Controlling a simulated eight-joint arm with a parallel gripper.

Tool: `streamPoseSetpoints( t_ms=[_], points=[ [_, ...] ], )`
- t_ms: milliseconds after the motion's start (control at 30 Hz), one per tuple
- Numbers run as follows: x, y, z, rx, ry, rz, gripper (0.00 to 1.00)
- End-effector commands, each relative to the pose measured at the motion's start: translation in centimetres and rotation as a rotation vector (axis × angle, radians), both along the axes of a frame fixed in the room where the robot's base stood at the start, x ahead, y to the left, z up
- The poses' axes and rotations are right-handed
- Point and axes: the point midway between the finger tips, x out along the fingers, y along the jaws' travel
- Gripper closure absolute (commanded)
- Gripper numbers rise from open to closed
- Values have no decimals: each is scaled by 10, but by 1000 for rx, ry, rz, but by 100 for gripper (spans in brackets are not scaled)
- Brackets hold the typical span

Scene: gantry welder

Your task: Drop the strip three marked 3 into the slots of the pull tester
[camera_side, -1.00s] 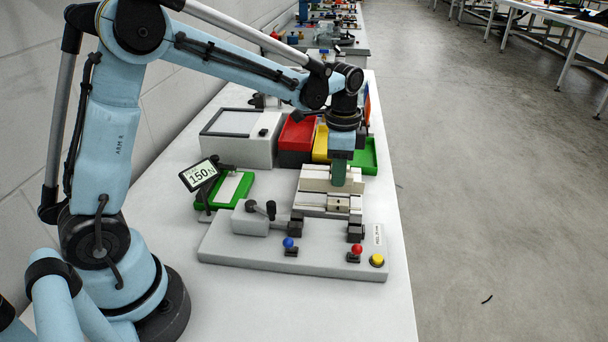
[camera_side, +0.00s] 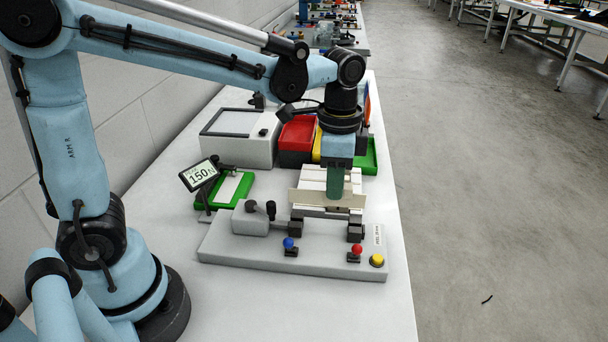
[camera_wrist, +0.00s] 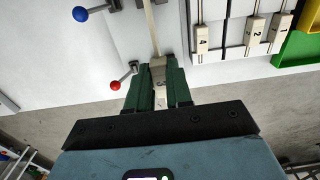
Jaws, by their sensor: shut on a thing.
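My gripper (camera_side: 337,190), green-fingered, is shut on a beige strip (camera_side: 305,198). In the wrist view the strip (camera_wrist: 153,30) runs between the fingers of my gripper (camera_wrist: 158,85), its small end label partly hidden between them. In the side view the strip is held level and crosswise, between the rack and the pull tester (camera_side: 230,254). The tester is a grey base with two dark clamps, the left clamp (camera_side: 296,223) and the right clamp (camera_side: 355,232). The strip looks to be above and behind these clamps, apart from them. The slots themselves are too small to make out.
The white rack (camera_side: 318,175) behind holds other strips, marked 4 (camera_wrist: 202,40), 2 (camera_wrist: 255,32) and 1 (camera_wrist: 278,30). Blue (camera_side: 289,243) and red (camera_side: 357,249) knobs and a yellow button (camera_side: 377,260) stand on the tester's front. A display reading 150 N (camera_side: 199,174) stands left.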

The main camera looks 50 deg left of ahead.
Motion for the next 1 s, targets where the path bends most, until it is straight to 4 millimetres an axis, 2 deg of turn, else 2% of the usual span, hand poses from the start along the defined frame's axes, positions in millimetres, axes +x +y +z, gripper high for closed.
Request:
streamPoseSetpoints(
  t_ms=[600,1000],
  points=[
    [1,0,-37,0,0,-1,100],
    [0,0,-47,0,0,-1,100]
  ],
)
